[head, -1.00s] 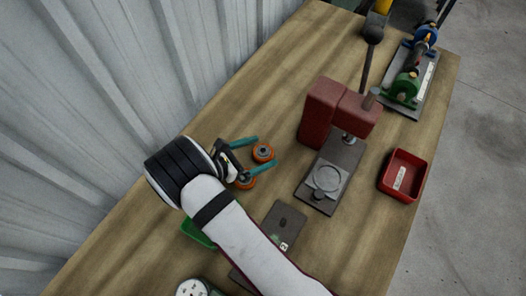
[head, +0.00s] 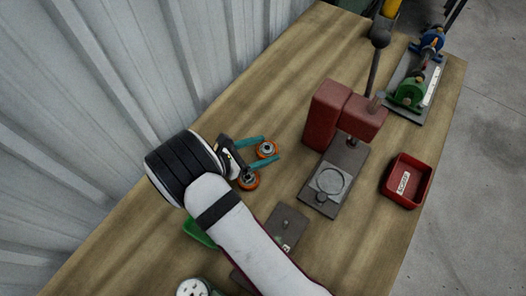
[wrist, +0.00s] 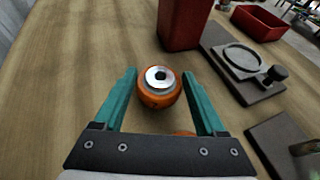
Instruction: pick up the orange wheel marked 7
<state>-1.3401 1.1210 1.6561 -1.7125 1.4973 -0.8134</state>
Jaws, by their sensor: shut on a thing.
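An orange wheel (head: 267,150) with a pale metal hub sits between the two teal fingers of my gripper (head: 270,147). In the wrist view the same wheel (wrist: 160,91) lies between the fingertips, hub facing the camera, and my gripper (wrist: 160,75) is shut on it. I cannot read a 7 on it. A second orange wheel (head: 248,180) stands beside the lower finger in the head view. In the wrist view an orange edge (wrist: 184,133) shows just above the gripper's dark crossbar, mostly hidden. Whether the held wheel is clear of the table is hard to tell.
A red press (head: 325,115) with a grey base (head: 318,200) stands right of my gripper. A red tray (head: 422,192) is farther right. A dark plate (head: 287,222) and a green tray (head: 196,232) lie near my arm. Bare wood (head: 255,95) is free beyond the gripper.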

